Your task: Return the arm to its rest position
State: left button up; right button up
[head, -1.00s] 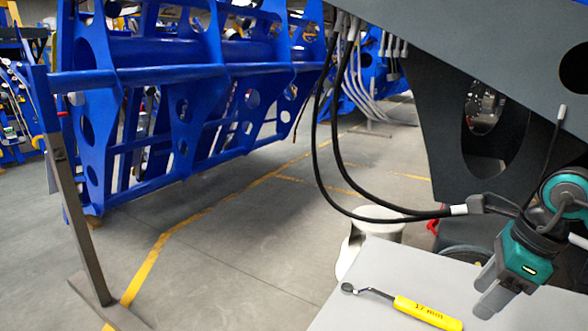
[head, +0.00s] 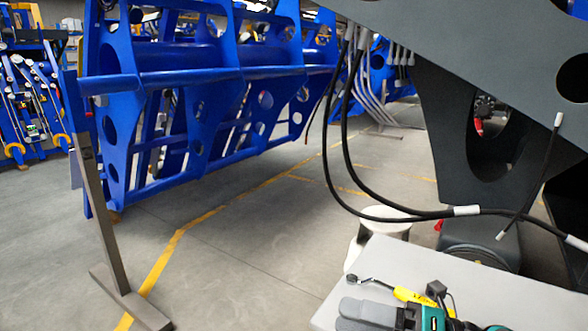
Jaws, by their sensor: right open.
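My right gripper (head: 366,314) is low at the bottom edge of the head view, its grey fingers pointing left and its teal body (head: 432,318) partly cut off by the frame. It is open, and I see nothing held between the fingers. It appears over the front of the grey table (head: 490,283), just in front of a wrench with a yellow handle (head: 408,295). The gripper and arm hide part of that handle. I cannot tell the exact height of the gripper above the table. My left gripper is not in view.
Black hoses (head: 345,190) hang from the dark grey chassis (head: 440,40) and run right above the table. A shorter hose (head: 535,185) hangs at the right. A white round object (head: 386,222) stands behind the table. A blue frame (head: 200,75) on a stand is at left; the floor between is clear.

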jog(key=d+f+m+t+h+p, duration=0.1)
jog(key=d+f+m+t+h, duration=0.35)
jog(key=m, duration=0.85)
jog(key=d+f+m+t+h+p, duration=0.1)
jog(key=d+f+m+t+h, duration=0.1)
jog(key=f+m+t+h, duration=0.75)
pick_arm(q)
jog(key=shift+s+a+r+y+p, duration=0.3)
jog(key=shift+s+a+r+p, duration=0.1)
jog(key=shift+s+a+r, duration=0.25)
pick_arm(e)
jog(key=s+d+f+m+g+h, duration=0.2)
jog(key=s+f+m+g, duration=0.7)
jog(key=s+m, duration=0.2)
jog(key=shift+f, duration=0.4)
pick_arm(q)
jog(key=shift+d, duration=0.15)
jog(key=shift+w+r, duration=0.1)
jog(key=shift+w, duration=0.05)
pick_arm(e)
jog(key=shift+o, duration=0.5)
